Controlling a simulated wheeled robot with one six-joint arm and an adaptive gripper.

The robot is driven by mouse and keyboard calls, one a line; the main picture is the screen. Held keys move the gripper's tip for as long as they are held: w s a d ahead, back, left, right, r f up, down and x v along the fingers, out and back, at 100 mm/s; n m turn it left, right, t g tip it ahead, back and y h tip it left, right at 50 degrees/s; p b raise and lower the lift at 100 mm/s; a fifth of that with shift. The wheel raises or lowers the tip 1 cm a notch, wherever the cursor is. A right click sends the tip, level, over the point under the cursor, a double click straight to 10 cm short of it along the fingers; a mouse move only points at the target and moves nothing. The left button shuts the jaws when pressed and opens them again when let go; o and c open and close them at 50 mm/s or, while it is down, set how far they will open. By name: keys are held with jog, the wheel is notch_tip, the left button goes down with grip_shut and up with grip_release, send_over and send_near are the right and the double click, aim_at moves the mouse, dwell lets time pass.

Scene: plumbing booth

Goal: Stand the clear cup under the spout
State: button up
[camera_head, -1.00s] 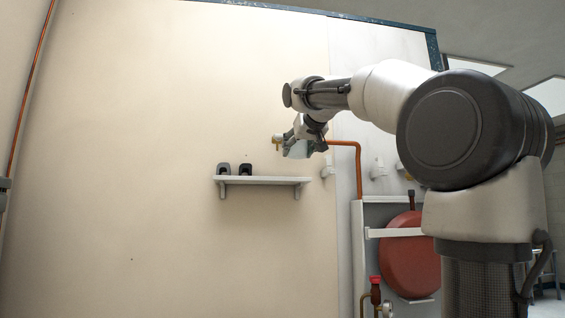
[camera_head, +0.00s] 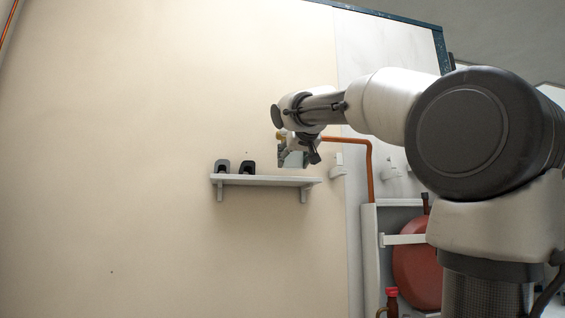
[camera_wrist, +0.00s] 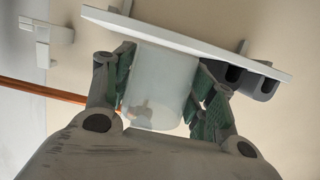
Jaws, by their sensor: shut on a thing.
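The clear cup (camera_wrist: 160,85) is pale and see-through and sits between the green pads of my gripper (camera_wrist: 165,75). My gripper is shut on it from both sides. In the head view the cup (camera_head: 293,158) hangs roughly upright just above the right part of the wall shelf (camera_head: 265,181). In the wrist view the cup's far end overlaps the shelf (camera_wrist: 215,54); I cannot tell whether they touch. The brass spout end (camera_head: 280,136) shows just left of my gripper (camera_head: 297,153), above the cup. The cup's exact alignment with it is unclear.
Two dark holders (camera_head: 234,167) stand on the shelf's left part. The copper pipe (camera_head: 350,141) runs behind my gripper and turns down at the right. White wall brackets (camera_head: 337,166) are right of the shelf. A red round tank (camera_head: 415,262) is at the lower right.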

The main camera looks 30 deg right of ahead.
jog(key=shift+w, duration=0.45)
jog(key=shift+w+d+f, duration=0.1)
jog(key=shift+w+d, duration=0.5)
jog(key=shift+w, duration=1.4)
jog(key=shift+w+d+r, duration=0.1)
jog(key=shift+w+d, duration=0.45)
jog(key=shift+w, duration=1.5)
jog(key=shift+w+d+f, duration=0.1)
jog(key=shift+w+d, duration=0.5)
jog(key=shift+w, duration=1.4)
jog(key=shift+f, duration=0.25)
jog(key=shift+s+f, duration=0.1)
jog(key=shift+f, duration=0.15)
jog(key=o, duration=1.2)
jog(key=shift+s, duration=0.1)
